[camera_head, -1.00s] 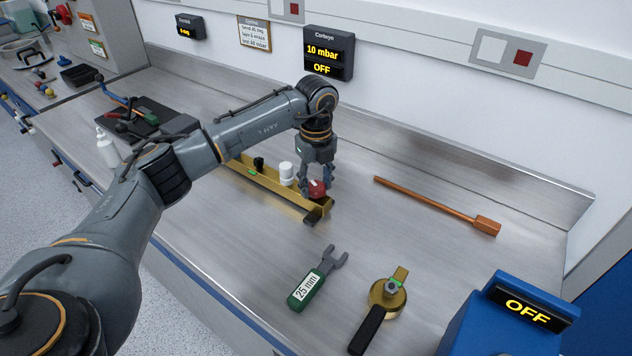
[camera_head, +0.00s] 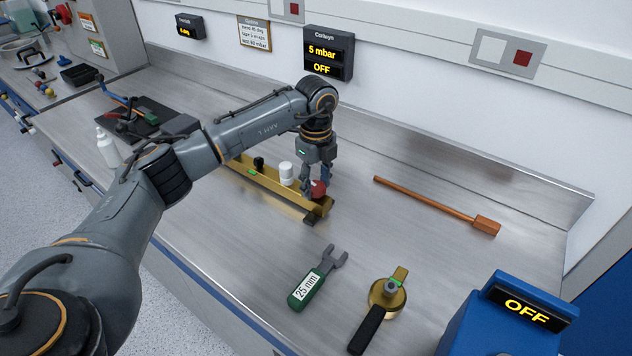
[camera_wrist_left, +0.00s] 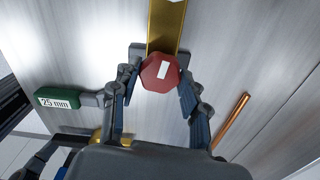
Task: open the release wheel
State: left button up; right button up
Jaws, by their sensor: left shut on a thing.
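The release wheel is a small red knob (camera_head: 319,188) with a white mark on its top. It sits at the near right end of a long brass bar (camera_head: 268,184) on the bench. In the left wrist view the red wheel (camera_wrist_left: 160,73) lies between the two fingers, with the brass bar (camera_wrist_left: 166,25) beyond it. My left gripper (camera_head: 314,190) points down and is shut on the wheel, one finger at each side (camera_wrist_left: 158,85).
A green-handled 25 mm wrench (camera_head: 317,279), a brass fitting with a black handle (camera_head: 385,298) and a copper rod (camera_head: 437,206) lie nearby. A blue box (camera_head: 500,322) reads OFF at the right. A wall display (camera_head: 328,54) reads 5 mbar and OFF.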

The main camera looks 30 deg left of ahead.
aim_at(316, 185)
pick_arm(q)
jog(key=o, duration=1.2)
jog(key=shift+c, duration=0.2)
notch_tip(316, 185, up, 12)
